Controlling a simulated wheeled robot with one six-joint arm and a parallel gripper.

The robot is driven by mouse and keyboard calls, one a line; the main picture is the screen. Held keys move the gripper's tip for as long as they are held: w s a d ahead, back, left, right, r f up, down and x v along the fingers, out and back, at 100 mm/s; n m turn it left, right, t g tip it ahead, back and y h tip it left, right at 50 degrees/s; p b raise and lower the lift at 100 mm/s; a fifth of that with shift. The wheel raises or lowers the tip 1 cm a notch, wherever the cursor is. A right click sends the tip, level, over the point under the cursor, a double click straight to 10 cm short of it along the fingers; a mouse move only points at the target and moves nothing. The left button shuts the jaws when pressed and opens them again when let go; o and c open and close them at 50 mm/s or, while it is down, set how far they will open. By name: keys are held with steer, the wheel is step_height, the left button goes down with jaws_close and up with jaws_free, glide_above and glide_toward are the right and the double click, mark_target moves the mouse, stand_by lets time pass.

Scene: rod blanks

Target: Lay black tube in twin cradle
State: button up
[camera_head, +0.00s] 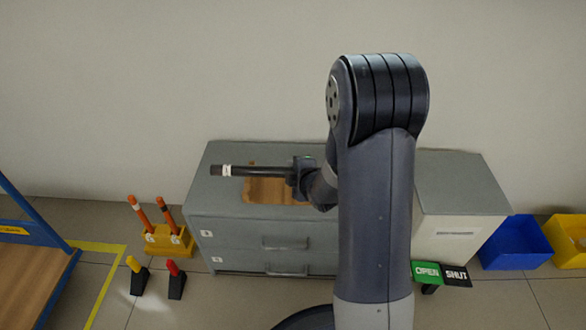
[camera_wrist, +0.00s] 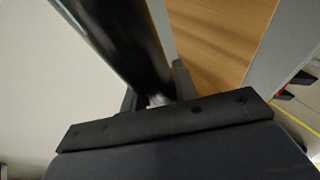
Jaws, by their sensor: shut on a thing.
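The black tube (camera_head: 255,171), with a white band near its left end, is held roughly level above the grey cabinet top. My gripper (camera_head: 298,173) is shut on its right end. In the wrist view the tube (camera_wrist: 122,45) runs from the upper left down to my gripper (camera_wrist: 157,98), between the two dark fingers.
The grey cabinet (camera_head: 225,195) has drawers and a wood-coloured area (camera_head: 265,192) in its top. Blue bin (camera_head: 515,243), yellow bin (camera_head: 568,240) and OPEN (camera_head: 426,270) and SHUT (camera_head: 456,273) signs are right.

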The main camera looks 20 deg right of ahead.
steer(key=shift+f+b, duration=2.1)
steer(key=shift+f, duration=0.75)
steer(key=o, duration=0.9)
steer(key=shift+o, duration=0.9)
steer(key=shift+s+f, duration=0.15)
steer(key=shift+f, duration=0.1)
steer(key=p+v, duration=0.3)
steer(key=v, duration=0.8)
steer(key=shift+w+r, duration=0.25)
steer(key=shift+r, duration=0.05)
